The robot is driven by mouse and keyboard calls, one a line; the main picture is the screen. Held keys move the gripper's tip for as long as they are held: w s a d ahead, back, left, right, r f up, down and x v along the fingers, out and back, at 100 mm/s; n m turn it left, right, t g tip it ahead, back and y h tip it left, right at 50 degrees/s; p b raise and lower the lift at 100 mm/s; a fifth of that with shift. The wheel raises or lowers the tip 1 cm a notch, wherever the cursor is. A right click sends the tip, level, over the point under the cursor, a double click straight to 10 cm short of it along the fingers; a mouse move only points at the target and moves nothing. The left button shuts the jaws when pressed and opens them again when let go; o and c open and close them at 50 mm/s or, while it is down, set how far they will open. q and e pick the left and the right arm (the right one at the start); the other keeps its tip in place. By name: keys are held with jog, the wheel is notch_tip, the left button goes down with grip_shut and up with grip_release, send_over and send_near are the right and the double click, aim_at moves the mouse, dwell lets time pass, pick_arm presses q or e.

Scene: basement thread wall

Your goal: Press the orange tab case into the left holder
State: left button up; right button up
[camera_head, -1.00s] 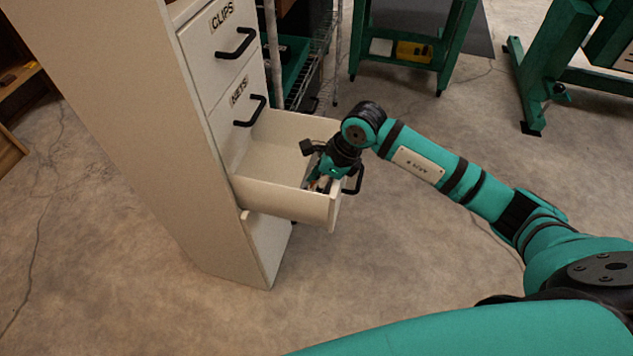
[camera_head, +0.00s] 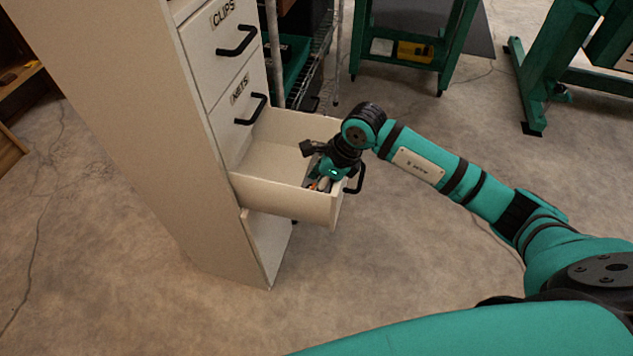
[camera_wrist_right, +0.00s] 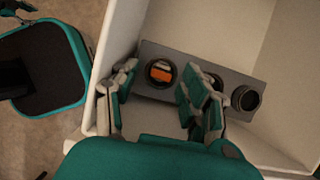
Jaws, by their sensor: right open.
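In the right wrist view, a grey holder block (camera_wrist_right: 182,58) lies in the open drawer. The orange tab case (camera_wrist_right: 160,74) shows inside the round dark ring of its left holder; how deep it sits I cannot tell. A round holder at the right end (camera_wrist_right: 246,98) looks empty, and the one between is mostly hidden by a finger. My right gripper (camera_wrist_right: 158,92) is open, one finger on each side of the left holder and apart from the orange case. In the head view my right gripper (camera_head: 320,181) reaches down into the drawer. My left gripper is out of view.
The white drawer (camera_head: 285,198) is pulled out of a tall cabinet (camera_head: 130,110); its walls stand close around my right gripper. Closed drawers with black handles are above it. A wire shelf (camera_head: 318,60) stands behind. The floor (camera_head: 390,270) in front is clear.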

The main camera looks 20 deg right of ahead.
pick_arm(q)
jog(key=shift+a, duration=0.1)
pick_arm(e)
jog(key=shift+d+f, duration=0.15)
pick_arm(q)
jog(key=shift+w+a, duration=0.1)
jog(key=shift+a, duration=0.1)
pick_arm(e)
jog(key=v, duration=0.8)
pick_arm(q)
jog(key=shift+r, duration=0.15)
pick_arm(e)
jog(key=shift+r, duration=0.3)
